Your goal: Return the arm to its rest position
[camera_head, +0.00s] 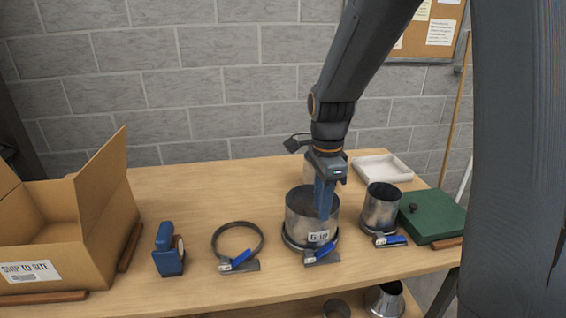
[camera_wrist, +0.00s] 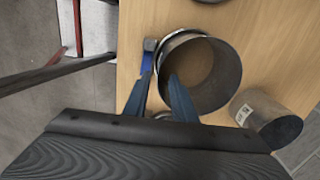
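My gripper (camera_head: 325,200) points down at the front of the middle metal duct (camera_head: 300,212), which stands upright with a "G" label. A clamp ring with a blue lever (camera_head: 321,254) sits around its base. In the wrist view, my two blue fingers (camera_wrist: 160,82) are apart, with nothing visibly held between them. The right finger overlaps the rim of an open duct (camera_wrist: 228,82); the left is beside a blue lever (camera_wrist: 147,62). I cannot tell whether the fingers touch the duct. My arm reaches down over the table.
A loose clamp ring (camera_head: 217,240), a blue tool (camera_head: 167,252) and an open cardboard box (camera_head: 95,235) are left. A smaller clamped duct (camera_head: 381,208), green case (camera_head: 433,218) and white tray (camera_head: 382,168) are right. Another duct (camera_wrist: 270,125) shows in the wrist view.

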